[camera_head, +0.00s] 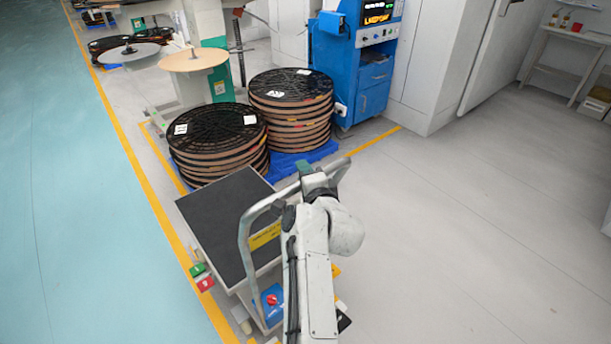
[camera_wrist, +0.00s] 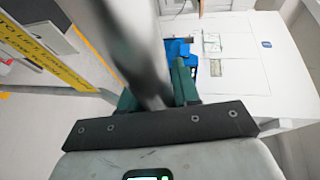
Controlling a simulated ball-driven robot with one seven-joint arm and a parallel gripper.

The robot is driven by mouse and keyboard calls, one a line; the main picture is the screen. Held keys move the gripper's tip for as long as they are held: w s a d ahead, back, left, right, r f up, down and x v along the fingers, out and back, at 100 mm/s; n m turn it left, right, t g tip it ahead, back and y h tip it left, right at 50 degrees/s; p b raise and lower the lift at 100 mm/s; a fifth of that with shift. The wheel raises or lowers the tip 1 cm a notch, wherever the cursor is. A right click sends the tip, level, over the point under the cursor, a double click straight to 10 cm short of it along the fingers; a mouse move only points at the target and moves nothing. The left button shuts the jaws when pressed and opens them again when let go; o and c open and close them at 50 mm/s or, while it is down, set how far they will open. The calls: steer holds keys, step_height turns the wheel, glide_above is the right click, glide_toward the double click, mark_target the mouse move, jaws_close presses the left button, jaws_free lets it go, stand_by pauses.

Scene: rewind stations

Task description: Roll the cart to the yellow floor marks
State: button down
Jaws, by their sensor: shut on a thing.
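The cart (camera_head: 228,219) has a flat dark deck and a bent grey handle (camera_head: 246,232) with a yellow label. It stands in the lower middle of the head view. My gripper (camera_head: 315,177) is shut on the top bar of the handle. In the wrist view the handle bar runs between the green fingers of my gripper (camera_wrist: 156,90). Yellow floor lines show: a long one (camera_head: 150,190) left of the cart and a short one (camera_head: 372,142) beyond it, by the blue cabinet. My arm hides part of the cart's near right side.
Two stacks of black-topped reels (camera_head: 215,135) (camera_head: 291,85) stand on blue pallets just beyond the cart. A blue cabinet (camera_head: 358,75) stands behind them. Small red and green objects (camera_head: 204,283) lie by the cart's left edge. The grey floor (camera_head: 480,220) on the right is clear.

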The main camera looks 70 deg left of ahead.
steer(key=c, duration=0.9)
jaws_free()
steer(key=shift+s+r, duration=0.1)
steer(key=shift+d, duration=0.1)
steer(key=p+v, duration=0.1)
steer(key=v, duration=0.9)
steer(key=shift+d, duration=0.35)
